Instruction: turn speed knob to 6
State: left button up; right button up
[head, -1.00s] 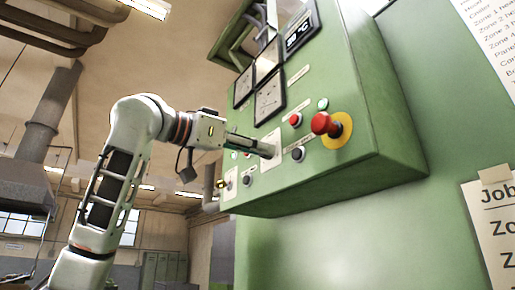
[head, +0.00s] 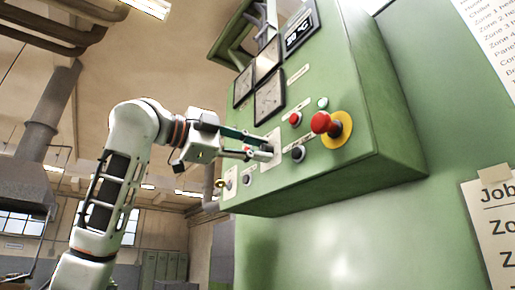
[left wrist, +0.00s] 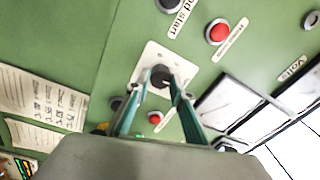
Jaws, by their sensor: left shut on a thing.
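The speed knob (left wrist: 160,74) is a dark round knob on a white plate (left wrist: 150,58) on the green control panel, in the left wrist view. My left gripper (left wrist: 160,88) has its two teal fingers on either side of the knob and is shut on it. In the head view my left gripper (head: 268,150) reaches the white plate (head: 272,141) from the left. There the fingers hide most of the knob. The scale marks are too small to read, so I cannot tell the knob's setting. My right gripper is not in view.
A red mushroom button (head: 322,122) on a yellow ring sticks out to the right of the knob. A red button (head: 295,118) and a black button (head: 298,153) are close by. Square gauges (head: 269,97) sit above.

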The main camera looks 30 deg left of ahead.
pick_arm(q)
jog(key=m, duration=1.3)
jog(key=shift+f+g, duration=0.1)
jog(key=shift+g, duration=0.3)
jog(key=shift+m, duration=0.3)
jog(key=o, duration=1.1)
jog(key=shift+a, duration=0.1)
jog(key=v, duration=1.2)
